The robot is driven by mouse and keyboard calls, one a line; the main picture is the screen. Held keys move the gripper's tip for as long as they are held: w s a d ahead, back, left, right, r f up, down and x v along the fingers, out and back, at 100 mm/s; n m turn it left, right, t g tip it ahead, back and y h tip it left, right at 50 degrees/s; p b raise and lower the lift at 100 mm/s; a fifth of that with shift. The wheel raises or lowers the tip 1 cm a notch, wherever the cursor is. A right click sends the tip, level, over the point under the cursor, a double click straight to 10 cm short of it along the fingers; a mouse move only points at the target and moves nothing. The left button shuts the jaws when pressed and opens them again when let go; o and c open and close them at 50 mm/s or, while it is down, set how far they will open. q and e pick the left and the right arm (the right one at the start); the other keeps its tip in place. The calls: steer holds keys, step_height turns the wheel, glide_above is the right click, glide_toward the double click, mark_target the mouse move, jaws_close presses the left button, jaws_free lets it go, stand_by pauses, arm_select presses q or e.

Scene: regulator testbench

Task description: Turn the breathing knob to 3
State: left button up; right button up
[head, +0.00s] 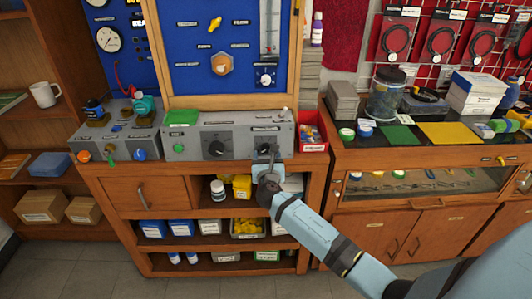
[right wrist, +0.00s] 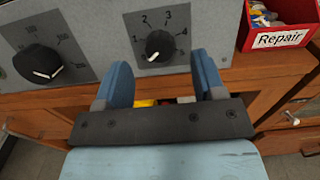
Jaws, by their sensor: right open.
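The breathing knob (right wrist: 160,46) is a black round knob on the grey panel, with numbers from 1 to 5 around it. Its white pointer aims to the lower left, below the 1 and away from the 3 at the top. In the head view the knob (head: 265,149) is partly hidden by my right gripper. My right gripper (right wrist: 161,66) is open and empty, its two blue fingers spread below and to either side of the knob. No contact with the knob shows. My left gripper is not in view.
A larger black knob (right wrist: 38,62) sits left on the same grey panel (head: 190,130). A red Repair bin (head: 311,130) stands close on the right. Wooden shelves (head: 170,216) with boxes lie below. A blue board (head: 222,40) stands behind.

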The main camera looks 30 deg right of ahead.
mark_target(266, 149)
steer(key=x, duration=0.2)
steer(key=shift+w+d, duration=0.2)
steer(key=shift+w, duration=0.25)
steer(key=shift+c, duration=0.2)
steer(key=c, duration=0.9)
